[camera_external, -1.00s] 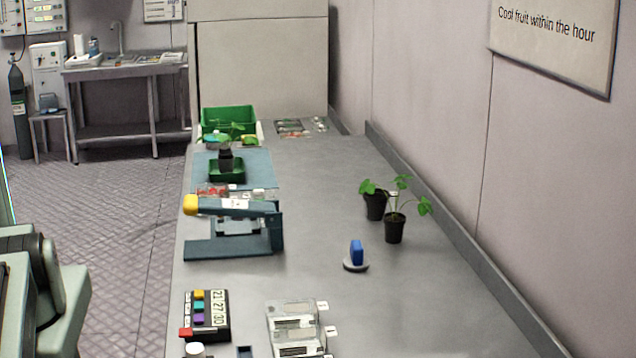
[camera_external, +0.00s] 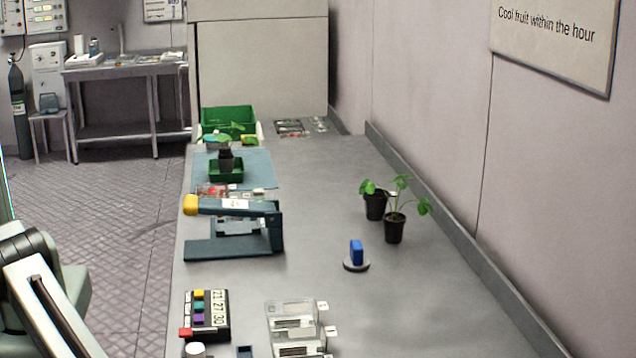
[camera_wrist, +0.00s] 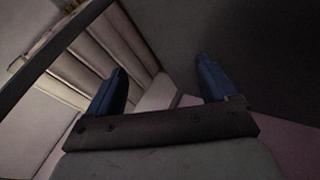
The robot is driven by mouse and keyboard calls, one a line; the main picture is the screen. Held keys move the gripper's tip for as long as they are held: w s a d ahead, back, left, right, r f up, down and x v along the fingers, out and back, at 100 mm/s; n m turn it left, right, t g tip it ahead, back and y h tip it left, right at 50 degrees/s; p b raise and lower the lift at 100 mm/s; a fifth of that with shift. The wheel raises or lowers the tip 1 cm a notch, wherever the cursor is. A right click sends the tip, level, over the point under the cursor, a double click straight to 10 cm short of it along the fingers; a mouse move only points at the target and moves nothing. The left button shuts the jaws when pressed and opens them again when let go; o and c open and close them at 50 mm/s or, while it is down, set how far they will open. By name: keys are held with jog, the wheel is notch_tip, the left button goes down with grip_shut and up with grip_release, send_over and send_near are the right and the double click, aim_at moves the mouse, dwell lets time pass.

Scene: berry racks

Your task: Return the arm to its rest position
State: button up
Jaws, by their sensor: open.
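My gripper (camera_wrist: 160,85) shows in the wrist view, its two blue fingers wide apart with nothing between them. Beyond the fingers are only dim, tilted pale panels and a dark edge. In the external view my arm shows at the lower left, off the left side of the bench (camera_external: 330,200); the gripper itself is out of that picture.
On the bench stand a blue press-like stand (camera_external: 235,228), two potted plants (camera_external: 395,228), a blue block on a round base (camera_external: 356,255), a keypad timer (camera_external: 206,315) and clear boxes (camera_external: 295,318). A potted plant sits in a green tray (camera_external: 226,175).

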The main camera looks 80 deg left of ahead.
jog(key=s+a+f+g+y, duration=0.1)
jog(key=a+f+y, duration=0.15)
jog(key=a, duration=0.85)
jog(key=s+a+f+g+y, duration=0.1)
jog(key=a+f, duration=0.3)
jog(key=a, duration=0.7)
jog(key=s+a+f+g+y, duration=0.1)
jog(key=a+f+y, duration=0.15)
jog(key=a, duration=0.85)
jog(key=s+a+n+g, duration=0.1)
jog(key=s+a+g, duration=0.2)
jog(key=s+a, duration=0.6)
jog(key=s+a+n+g+y, duration=0.1)
jog(key=s+a+g, duration=0.2)
jog(key=s+a, duration=0.7)
jog(key=a, duration=0.4)
jog(key=shift+a+r+y, duration=0.2)
jog(key=shift+r+y, duration=0.05)
jog(key=shift+y, duration=0.05)
